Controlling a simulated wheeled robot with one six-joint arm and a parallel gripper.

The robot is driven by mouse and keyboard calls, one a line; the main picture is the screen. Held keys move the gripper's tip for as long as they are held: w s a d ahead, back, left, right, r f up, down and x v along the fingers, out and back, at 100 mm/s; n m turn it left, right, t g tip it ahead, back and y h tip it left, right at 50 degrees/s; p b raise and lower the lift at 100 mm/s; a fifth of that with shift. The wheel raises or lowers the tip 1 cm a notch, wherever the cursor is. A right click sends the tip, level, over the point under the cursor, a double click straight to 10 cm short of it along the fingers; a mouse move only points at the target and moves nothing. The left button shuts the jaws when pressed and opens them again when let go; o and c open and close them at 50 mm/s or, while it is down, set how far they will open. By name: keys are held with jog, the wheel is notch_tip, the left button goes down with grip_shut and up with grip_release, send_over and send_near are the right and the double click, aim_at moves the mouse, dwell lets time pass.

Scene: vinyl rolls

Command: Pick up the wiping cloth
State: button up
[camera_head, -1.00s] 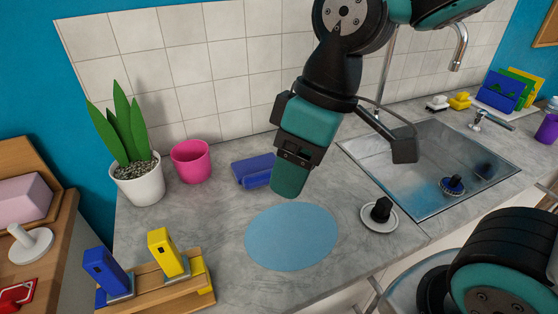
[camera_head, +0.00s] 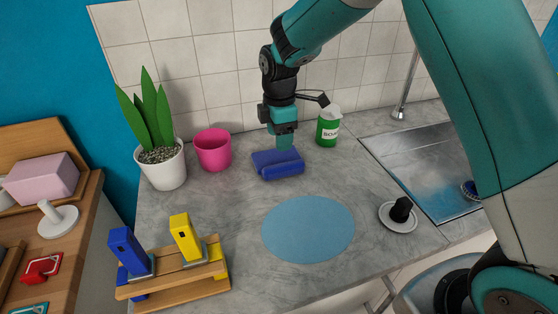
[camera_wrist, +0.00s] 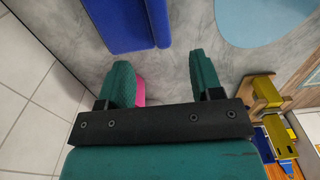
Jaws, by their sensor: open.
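The wiping cloth (camera_head: 278,165) appears to be the dark blue folded piece lying on the grey counter near the tiled wall. In the wrist view the cloth (camera_wrist: 125,22) lies at the top edge, ahead of my fingertips and partly cut off by the frame. My gripper (camera_head: 284,143) is close behind and above the cloth in the head view. The exact height over the cloth is hard to tell.
A pink cup (camera_head: 213,150) and a potted plant (camera_head: 163,170) stand left of the cloth. A green soap can (camera_head: 328,130) stands to the right. A light blue round mat (camera_head: 308,228) lies in front, and a wooden rack (camera_head: 185,282) at front left. The sink (camera_head: 440,170) is right.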

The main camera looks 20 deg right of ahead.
aim_at(279, 165)
notch_tip(279, 165, down, 10)
jog(key=p, duration=0.2)
jog(key=shift+r+p, duration=0.25)
jog(key=shift+p, duration=0.1)
jog(key=shift+c, duration=0.4)
jog(key=c, duration=0.9)
